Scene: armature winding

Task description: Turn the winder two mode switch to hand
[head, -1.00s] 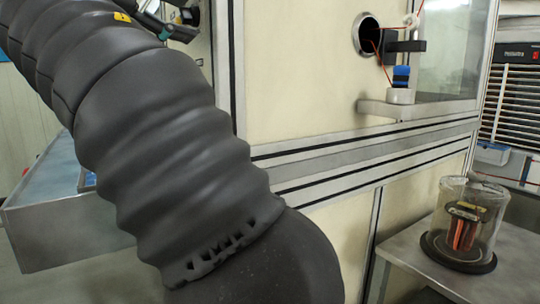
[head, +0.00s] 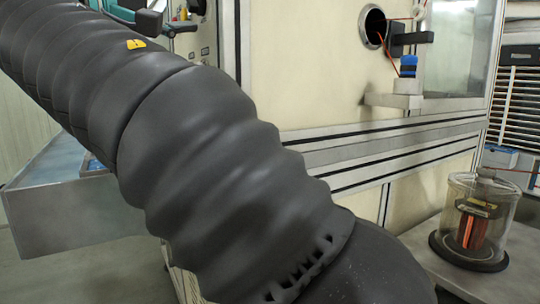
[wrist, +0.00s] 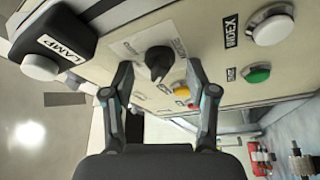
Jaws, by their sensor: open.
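The mode switch is a black rotary knob (wrist: 159,62) on a pale control panel, seen in the wrist view. Small print lies on either side of it, too blurred to read, so I cannot tell which mode it points to. My gripper (wrist: 160,78) is open, with one finger on each side of the knob in the picture. The knob appears between the fingertips, and I cannot tell whether they touch it. In the head view my dark ribbed arm covers the left and middle, and the switch cannot be made out there.
Near the knob are a yellow button (wrist: 182,91), a green button (wrist: 257,74), a white INDEX button (wrist: 271,26) and a black LAMP box (wrist: 52,42). In the head view a glass jar (head: 480,215) stands on a bench at right, below a small ledge (head: 393,100) on the machine.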

